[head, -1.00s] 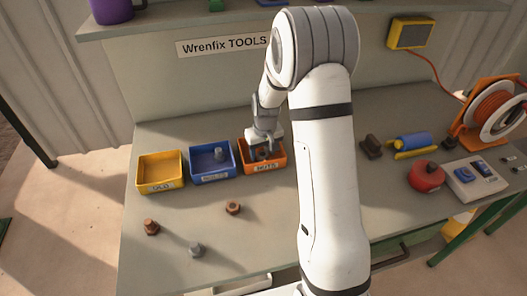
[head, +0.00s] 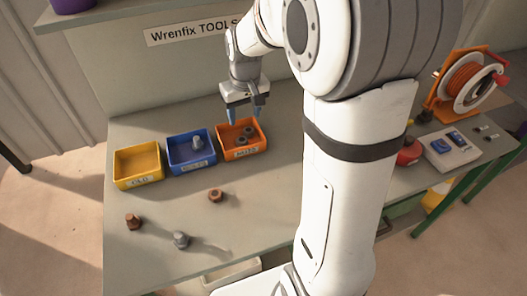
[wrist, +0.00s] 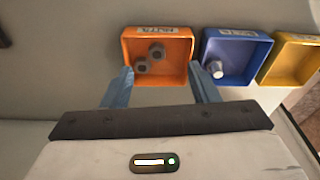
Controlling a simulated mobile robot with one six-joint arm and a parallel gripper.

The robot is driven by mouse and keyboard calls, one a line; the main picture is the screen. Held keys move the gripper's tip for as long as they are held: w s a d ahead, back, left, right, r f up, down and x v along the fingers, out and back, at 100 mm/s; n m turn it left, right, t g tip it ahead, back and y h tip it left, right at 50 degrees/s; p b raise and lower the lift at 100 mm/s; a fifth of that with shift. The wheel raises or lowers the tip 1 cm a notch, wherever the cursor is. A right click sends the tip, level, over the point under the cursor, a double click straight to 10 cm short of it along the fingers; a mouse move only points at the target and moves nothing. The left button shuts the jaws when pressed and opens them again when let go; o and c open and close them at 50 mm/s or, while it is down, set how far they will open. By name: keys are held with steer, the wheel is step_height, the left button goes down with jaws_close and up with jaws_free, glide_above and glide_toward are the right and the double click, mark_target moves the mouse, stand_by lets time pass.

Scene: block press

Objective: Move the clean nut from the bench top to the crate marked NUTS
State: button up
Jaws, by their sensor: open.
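The orange crate marked NUTS (head: 262,147) stands on the bench and also shows in the wrist view (wrist: 174,78). Two grey nuts lie inside it: one nut (head: 248,131) towards the back and another nut (head: 240,141) nearer the front. The wrist view shows both too, one nut (wrist: 157,50) beside the other (wrist: 141,65). No clean nut shows on the visible bench top (head: 250,215). My gripper (head: 246,118) is open and empty above the crate's back part, its blue fingers apart with nothing between them.
The blue crate (head: 172,165) holds a grey bolt (head: 197,143). The yellow crate marked OLD (head: 120,184) is empty. A rusty nut (head: 215,196), a rusty bolt (head: 133,221) and a grey bolt (head: 181,239) lie in front. My arm hides part of the bench's right side.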

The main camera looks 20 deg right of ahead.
steer(key=s+a+r+m+t, duration=0.1)
steer(key=s+r, duration=0.2)
steer(key=s, duration=1.7)
steer(key=shift+s+a, duration=0.15)
steer(key=shift+s, duration=0.2)
